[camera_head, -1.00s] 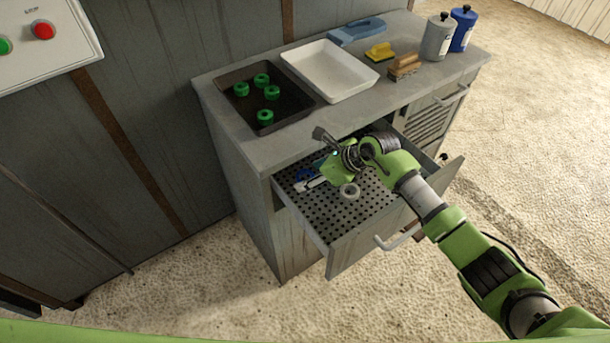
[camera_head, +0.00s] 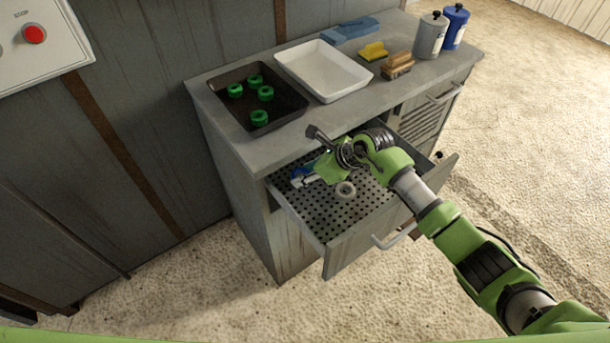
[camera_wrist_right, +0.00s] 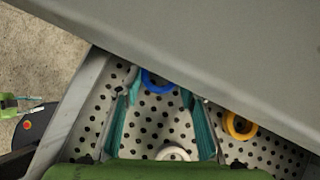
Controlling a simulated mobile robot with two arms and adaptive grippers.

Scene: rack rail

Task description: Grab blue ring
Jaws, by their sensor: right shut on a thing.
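The blue ring (camera_wrist_right: 157,82) lies at the perforated drawer floor, near the counter's edge in the right wrist view; part of it is hidden there. It shows as a small blue patch in the head view (camera_head: 302,171). My right gripper (camera_wrist_right: 159,88) reaches down into the open drawer (camera_head: 318,218), its two teal-padded fingers on either side of the blue ring, shut on it. In the head view my right gripper (camera_head: 300,178) partly covers the ring. A small green part of mine at the wrist view's left edge may be my left gripper; its jaws are unclear.
A white ring (camera_head: 345,189) and a yellow ring (camera_wrist_right: 240,126) lie in the drawer close to my right gripper. The counter (camera_head: 232,139) overhangs the drawer's back. On it stand a dark tray (camera_head: 285,101) with green rings, a white tray (camera_head: 321,71), brushes and bottles.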

